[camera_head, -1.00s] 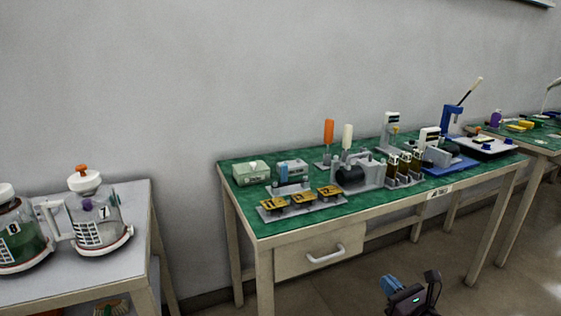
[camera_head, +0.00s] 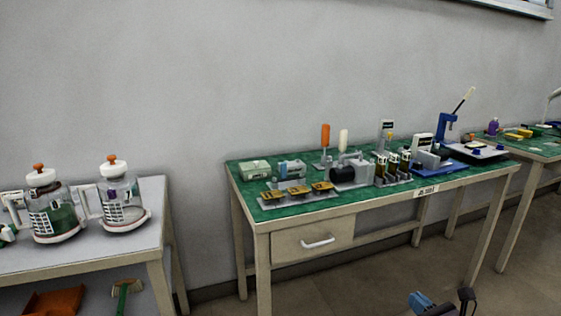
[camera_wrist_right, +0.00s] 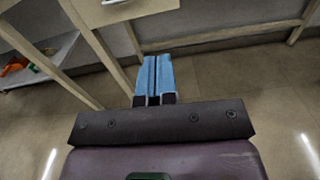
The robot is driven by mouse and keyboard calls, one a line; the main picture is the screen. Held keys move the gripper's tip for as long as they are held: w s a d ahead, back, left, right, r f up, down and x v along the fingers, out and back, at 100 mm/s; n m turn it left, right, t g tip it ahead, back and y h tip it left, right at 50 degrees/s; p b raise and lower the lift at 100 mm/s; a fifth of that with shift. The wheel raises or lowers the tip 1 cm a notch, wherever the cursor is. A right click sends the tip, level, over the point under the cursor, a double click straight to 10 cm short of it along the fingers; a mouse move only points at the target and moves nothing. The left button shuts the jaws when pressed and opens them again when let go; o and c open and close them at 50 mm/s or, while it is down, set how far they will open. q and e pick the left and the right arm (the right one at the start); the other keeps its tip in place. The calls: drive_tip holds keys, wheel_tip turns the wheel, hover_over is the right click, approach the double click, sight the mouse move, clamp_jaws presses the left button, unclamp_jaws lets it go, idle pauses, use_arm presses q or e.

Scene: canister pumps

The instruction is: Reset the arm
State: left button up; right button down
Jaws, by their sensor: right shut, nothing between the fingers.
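My right gripper (camera_wrist_right: 153,78) has blue fingers pressed together, with nothing between them, in the right wrist view. It points toward the floor and the legs of the green-topped table. In the head view, part of my right gripper (camera_head: 421,302) and its wrist shows at the bottom edge, in front of and below that table, touching nothing that I can see. My left gripper is not in view. Two clear canisters with white pump tops and orange caps, one greenish (camera_head: 50,208) and one pale (camera_head: 121,195), stand upright on the side table at the left.
The green-topped table (camera_head: 244,180) has a drawer and holds several devices and parts. The grey side table (camera_head: 152,232) stands left of it, with an orange tray (camera_head: 54,302) and a brush (camera_head: 124,293) underneath. Another green-topped table (camera_head: 543,150) is at the right. Floor in front is clear.

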drive_tip(key=s+d+f+m+g+h, duration=0.15)
drive_tip(key=s+f+m, duration=0.35)
drive_tip(key=s+m, duration=0.95)
drive_tip(key=s+f+m+g+h, duration=0.3)
drive_tip(key=s+m, duration=0.6)
drive_tip(key=s, duration=1)
drive_tip(key=s+a+m+g, duration=0.35)
drive_tip(key=s+m, duration=0.45)
drive_tip(key=s, duration=0.4)
drive_tip(key=shift+w+a+m+t, duration=0.7)
drive_tip(key=shift+a+m, duration=1.2)
drive_tip(key=shift+m, duration=0.65)
use_arm(q)
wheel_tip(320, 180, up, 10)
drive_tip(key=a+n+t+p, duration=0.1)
drive_tip(key=p, duration=1.4)
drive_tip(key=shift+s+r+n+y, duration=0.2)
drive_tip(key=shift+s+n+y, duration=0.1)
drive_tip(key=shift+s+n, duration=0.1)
use_arm(e)
wheel_tip(320, 180, up, 10)
drive_tip(key=m+h, duration=0.1)
drive_tip(key=shift+s+d+r+m+t, duration=0.15)
drive_tip(key=shift+d+r+m+t, duration=0.1)
drive_tip(key=shift+d+m+t, duration=0.2)
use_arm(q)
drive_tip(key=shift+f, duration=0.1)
use_arm(e)
drive_tip(key=shift+f, duration=0.1)
